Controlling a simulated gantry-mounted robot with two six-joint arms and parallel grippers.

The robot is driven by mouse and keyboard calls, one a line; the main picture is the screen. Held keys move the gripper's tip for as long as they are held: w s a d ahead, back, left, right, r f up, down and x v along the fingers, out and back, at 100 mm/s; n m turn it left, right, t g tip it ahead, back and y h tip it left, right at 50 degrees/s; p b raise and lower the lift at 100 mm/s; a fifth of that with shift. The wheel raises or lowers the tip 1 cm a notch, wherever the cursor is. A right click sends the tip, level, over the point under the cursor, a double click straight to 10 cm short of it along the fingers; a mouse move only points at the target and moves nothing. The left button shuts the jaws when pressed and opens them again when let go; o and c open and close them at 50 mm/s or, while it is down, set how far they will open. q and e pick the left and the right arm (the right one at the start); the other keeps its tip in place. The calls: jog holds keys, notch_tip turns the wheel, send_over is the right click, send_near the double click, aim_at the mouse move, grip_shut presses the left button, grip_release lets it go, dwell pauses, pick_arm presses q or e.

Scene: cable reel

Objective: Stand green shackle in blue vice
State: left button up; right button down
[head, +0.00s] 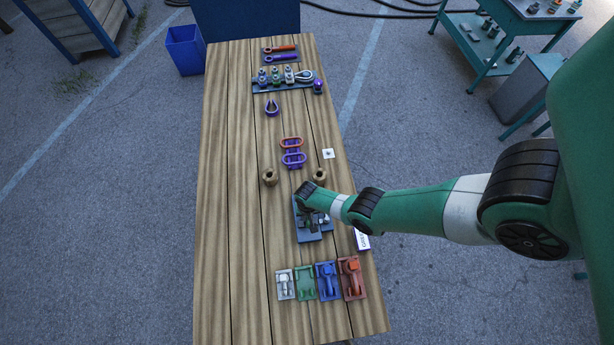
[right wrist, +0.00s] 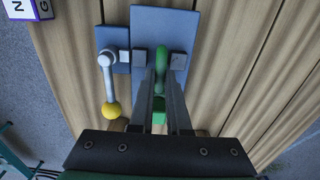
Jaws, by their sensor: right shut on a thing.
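The blue vice (head: 308,236) lies on the wooden table below the middle of the head view, partly covered by my right arm. In the right wrist view its blue body (right wrist: 203,22) shows two small grey jaw blocks (right wrist: 179,58) and a handle with a yellow ball end (right wrist: 110,110). My right gripper (right wrist: 162,78) is shut on the green shackle (right wrist: 161,58), which is between the jaw blocks as seen from above. Whether the shackle touches the vice or its base is seated I cannot tell. In the head view the shackle is hidden by my arm. My left gripper is out of view.
White, green, blue and red clamp-like fixtures (head: 326,281) stand in front of the vice. A lettered box (head: 362,239) is at the right edge. The table's left side is clear.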

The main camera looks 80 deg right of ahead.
jog(key=shift+f+b, duration=0.4)
dwell(0.3)
jog(key=c, duration=0.8)
grip_release()
